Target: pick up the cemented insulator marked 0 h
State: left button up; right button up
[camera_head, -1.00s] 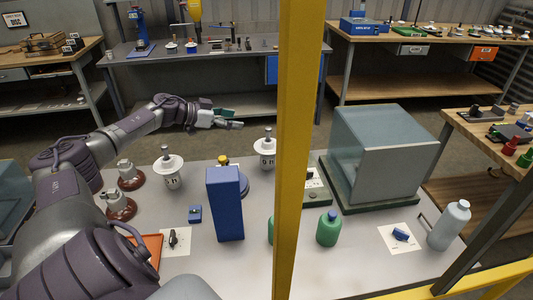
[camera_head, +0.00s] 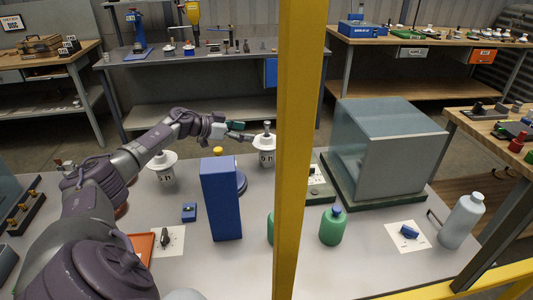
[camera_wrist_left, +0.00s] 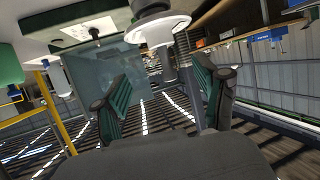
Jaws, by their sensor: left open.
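A white insulator (camera_head: 265,148) with a metal cap on top stands upright at the back of the bench, beside the yellow post. Its dark label is too small to read surely. A second white insulator (camera_head: 163,170) with a small label stands further left, partly behind my left arm. My left gripper (camera_head: 243,131) is open and empty, just left of the back insulator's upper part. In the left wrist view a white disc-shaped insulator (camera_wrist_left: 158,30) is ahead of my open fingers (camera_wrist_left: 163,90), its metal stem pointing between them. My right gripper is out of view.
A tall blue box (camera_head: 222,200) stands in front of the back insulator. The yellow post (camera_head: 292,150) crosses the view at its right. A glass-sided case (camera_head: 385,150), green bottle (camera_head: 332,227) and grey bottle (camera_head: 462,220) are further right.

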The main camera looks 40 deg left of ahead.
aim_at(265, 133)
pick_arm(q)
jog(key=x, duration=0.4)
jog(key=shift+w, duration=0.1)
jog(key=shift+b+x, duration=0.45)
jog(key=shift+x, duration=2.2)
jog(key=shift+a, duration=0.2)
grip_shut()
jog(key=shift+w+a+r, duration=0.1)
